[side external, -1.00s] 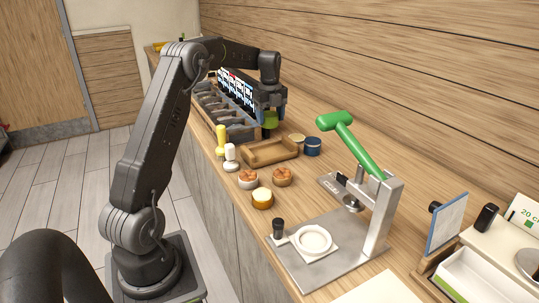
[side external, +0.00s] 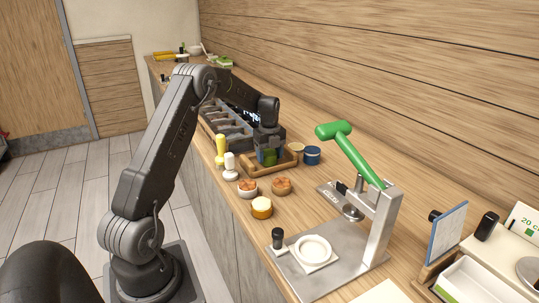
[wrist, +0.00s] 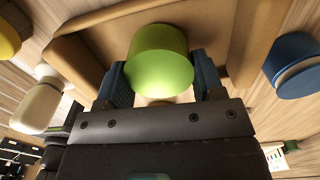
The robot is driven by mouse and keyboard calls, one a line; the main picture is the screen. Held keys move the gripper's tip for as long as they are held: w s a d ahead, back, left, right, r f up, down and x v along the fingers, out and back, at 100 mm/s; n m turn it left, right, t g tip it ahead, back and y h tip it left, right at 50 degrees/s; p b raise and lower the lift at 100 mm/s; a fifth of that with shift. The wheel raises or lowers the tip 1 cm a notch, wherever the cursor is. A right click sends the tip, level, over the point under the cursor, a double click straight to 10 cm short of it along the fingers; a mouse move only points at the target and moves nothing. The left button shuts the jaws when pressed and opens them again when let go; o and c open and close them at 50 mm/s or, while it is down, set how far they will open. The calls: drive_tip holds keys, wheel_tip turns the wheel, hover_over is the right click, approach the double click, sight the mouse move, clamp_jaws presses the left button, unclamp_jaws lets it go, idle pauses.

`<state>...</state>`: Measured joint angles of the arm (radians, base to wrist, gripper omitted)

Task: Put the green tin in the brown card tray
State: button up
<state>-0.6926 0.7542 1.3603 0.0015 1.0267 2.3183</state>
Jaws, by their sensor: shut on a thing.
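The green tin (wrist: 160,62) is held between the two blue-lined fingers of my gripper (wrist: 163,85) in the wrist view. In the side view the green tin (side external: 269,156) shows between the fingers of my gripper (side external: 268,158), over the brown card tray (side external: 286,164). The brown card tray (wrist: 112,27) surrounds the tin in the wrist view, with walls on both sides. I cannot tell whether the tin touches the tray floor.
A blue tin (side external: 312,155) stands right of the tray. A yellow bottle-shaped thing (side external: 220,148) and a white stamp-like thing (side external: 230,165) stand left. Several small round pots (side external: 262,207) stand in front. A green-handled press (side external: 352,153) stands at right.

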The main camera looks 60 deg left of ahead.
sight(270, 153)
drive_tip(key=shift+f, duration=0.1)
drive_tip(key=o, duration=0.9)
drive_tip(key=shift+o, duration=0.2)
wheel_tip(270, 153, up, 12)
drive_tip(key=s+d+r+n+t, duration=0.1)
drive_tip(key=d+r+n, duration=0.15)
drive_tip(key=d, duration=0.35)
drive_tip(key=s+d+r+n, duration=0.1)
drive_tip(key=d+r+n, duration=0.1)
drive_tip(key=d+r, duration=0.3)
drive_tip(key=s+d+r+n+t, duration=0.15)
drive_tip(key=s+d+n, duration=0.25)
drive_tip(key=s+d, duration=0.45)
drive_tip(key=s+d+n+t, duration=0.2)
drive_tip(key=s+d+n, duration=0.3)
drive_tip(key=d, duration=0.6)
drive_tip(key=s+d+f+n+t, duration=0.1)
drive_tip(key=s+d+f+n, duration=0.2)
drive_tip(key=s, duration=0.5)
drive_tip(key=shift+d+f+n, duration=0.3)
drive_tip(key=shift+d+n, duration=0.4)
drive_tip(key=shift+n, duration=0.35)
